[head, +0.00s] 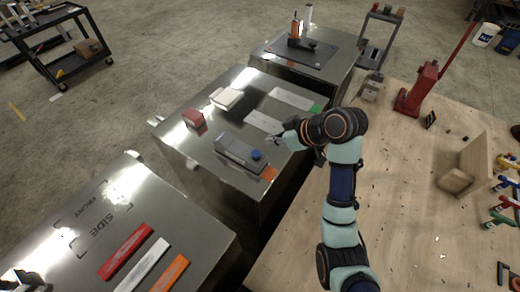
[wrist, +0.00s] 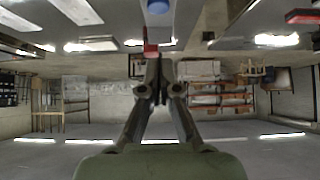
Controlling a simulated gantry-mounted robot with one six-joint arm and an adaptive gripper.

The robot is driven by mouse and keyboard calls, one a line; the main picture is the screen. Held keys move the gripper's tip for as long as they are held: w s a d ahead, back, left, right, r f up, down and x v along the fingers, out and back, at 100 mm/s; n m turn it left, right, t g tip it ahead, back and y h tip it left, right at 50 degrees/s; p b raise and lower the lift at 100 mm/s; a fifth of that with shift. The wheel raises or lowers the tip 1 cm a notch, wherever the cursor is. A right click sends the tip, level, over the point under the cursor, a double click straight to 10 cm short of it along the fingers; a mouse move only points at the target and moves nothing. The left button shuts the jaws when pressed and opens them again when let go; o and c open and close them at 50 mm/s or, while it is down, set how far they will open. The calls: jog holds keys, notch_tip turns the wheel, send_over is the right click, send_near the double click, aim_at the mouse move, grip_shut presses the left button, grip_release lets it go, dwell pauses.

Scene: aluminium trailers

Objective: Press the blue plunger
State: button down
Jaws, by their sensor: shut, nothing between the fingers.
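The blue plunger (head: 257,155) is a small round knob at the right end of a grey wedge-shaped fixture (head: 236,148) on the middle metal trailer. My gripper (head: 274,139) is just above and beyond the plunger in the head view, apart from it as far as I can tell. In the wrist view the blue plunger (wrist: 158,6) shows at the top edge, partly cut off. My gripper (wrist: 152,62) points level there, its fingers together with nothing between them.
A red block (head: 193,117) and a white block (head: 227,98) lie on the same trailer top (head: 185,142). An orange patch (head: 269,173) is near its front edge. A wooden table (head: 400,200) with a red press (head: 418,90) stands right. Coloured bars lie on the nearer trailer.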

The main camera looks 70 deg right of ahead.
aim_at(253, 152)
jog(key=w+f, duration=0.1)
jog(key=f, duration=0.1)
jog(key=w+f, duration=0.2)
jog(key=f, duration=0.1)
jog(key=w+d+f+p, duration=0.1)
jog(key=f, duration=0.2)
jog(key=shift+w, duration=0.3)
jog(key=shift+f, duration=0.4)
